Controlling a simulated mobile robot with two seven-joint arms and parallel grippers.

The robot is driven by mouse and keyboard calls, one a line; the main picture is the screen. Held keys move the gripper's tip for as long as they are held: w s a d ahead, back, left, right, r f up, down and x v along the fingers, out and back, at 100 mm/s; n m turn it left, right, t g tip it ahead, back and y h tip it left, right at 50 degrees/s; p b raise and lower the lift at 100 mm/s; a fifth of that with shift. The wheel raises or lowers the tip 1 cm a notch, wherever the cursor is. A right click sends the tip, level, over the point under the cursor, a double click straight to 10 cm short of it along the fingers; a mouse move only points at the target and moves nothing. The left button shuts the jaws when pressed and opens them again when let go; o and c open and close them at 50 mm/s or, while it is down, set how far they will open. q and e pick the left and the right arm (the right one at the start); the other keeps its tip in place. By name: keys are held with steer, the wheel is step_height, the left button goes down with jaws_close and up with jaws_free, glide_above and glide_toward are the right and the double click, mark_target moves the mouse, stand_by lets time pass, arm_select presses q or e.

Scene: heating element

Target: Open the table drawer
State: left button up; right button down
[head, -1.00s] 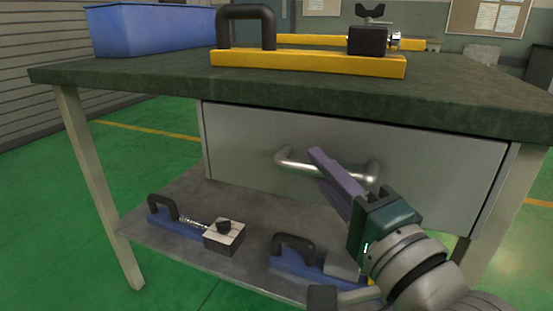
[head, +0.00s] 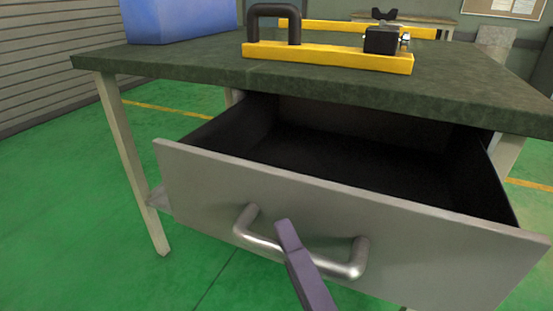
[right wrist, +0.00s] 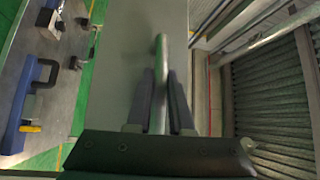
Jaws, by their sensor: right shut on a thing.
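The table drawer (head: 400,245) is pulled well out from under the green tabletop (head: 200,75), and its dark inside is empty where I can see it. Its curved metal handle (head: 260,243) is on the grey front panel. My right gripper (head: 290,245) is at the handle; in the head view only its purple-grey finger shows, in front of the bar. In the right wrist view the handle bar (right wrist: 158,110) runs between the two fingers of my right gripper (right wrist: 160,95), which is shut on it. My left gripper is in neither view.
On the tabletop are a yellow fixture (head: 330,57) with a black handle and a blue bin (head: 180,18). A lower shelf with blue fixtures (right wrist: 22,110) shows in the right wrist view. Green floor (head: 60,230) is open at the left.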

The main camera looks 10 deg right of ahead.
steer(key=shift+s+a, duration=0.5)
steer(key=shift+s, duration=0.2)
steer(key=shift+s+a, duration=0.5)
steer(key=shift+s, duration=0.2)
steer(key=c, duration=0.8)
jaws_free()
steer(key=v, duration=1)
steer(key=shift+p, duration=0.45)
